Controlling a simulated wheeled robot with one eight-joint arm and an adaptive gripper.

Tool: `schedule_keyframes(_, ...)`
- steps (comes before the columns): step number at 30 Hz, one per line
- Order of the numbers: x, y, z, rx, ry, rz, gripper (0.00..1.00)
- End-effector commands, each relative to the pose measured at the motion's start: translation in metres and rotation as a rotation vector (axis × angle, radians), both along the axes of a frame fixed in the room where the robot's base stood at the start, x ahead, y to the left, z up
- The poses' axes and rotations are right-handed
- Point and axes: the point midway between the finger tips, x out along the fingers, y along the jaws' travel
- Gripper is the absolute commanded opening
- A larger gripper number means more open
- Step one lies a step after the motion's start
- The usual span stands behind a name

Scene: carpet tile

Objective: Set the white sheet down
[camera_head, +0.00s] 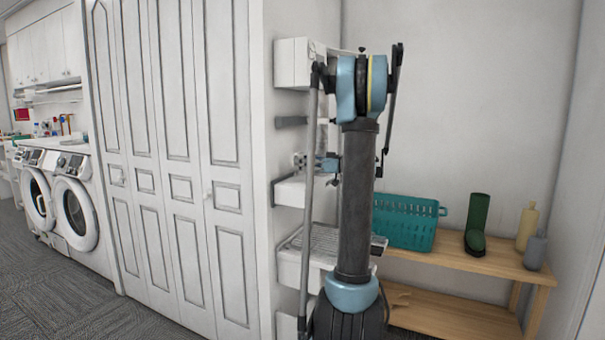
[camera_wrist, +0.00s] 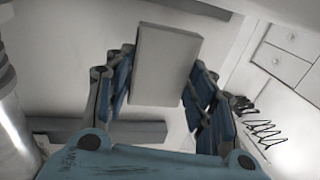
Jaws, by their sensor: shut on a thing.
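The white sheet (camera_wrist: 165,65) shows in the wrist view as a pale, flat-faced rectangular block between the finger pads. My gripper (camera_wrist: 158,88) is shut on it, with blue-padded fingers on its left and right sides. In the head view my gripper (camera_head: 317,162) is small and partly hidden by my own arm, beside the white wall shelves. The sheet cannot be made out clearly in that view. Whether it touches any surface below, I cannot tell.
White shelves (camera_head: 290,190) stick out beside the tall white closet (camera_head: 180,160). A wooden bench (camera_head: 460,255) holds a teal basket (camera_head: 405,222), a green boot (camera_head: 477,222) and two bottles (camera_head: 527,226). Washing machines (camera_head: 75,212) stand far left. Carpet at the front left is clear.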

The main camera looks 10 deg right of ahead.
Motion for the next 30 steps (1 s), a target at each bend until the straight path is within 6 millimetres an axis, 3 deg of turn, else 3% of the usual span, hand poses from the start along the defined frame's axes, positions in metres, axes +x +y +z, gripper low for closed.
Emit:
schedule_keyframes(6, 0.0, 0.0, -0.027, 0.0, 0.0, 0.0, 0.41)
schedule_keyframes(16, 0.0, 0.0, -0.029, 0.0, 0.0, -0.001, 0.41)
schedule_keyframes(19, 0.0, 0.0, -0.029, 0.0, 0.0, -0.001, 0.68)
schedule_keyframes(30, 0.0, -0.002, -0.028, 0.0, 0.0, -0.003, 0.7)
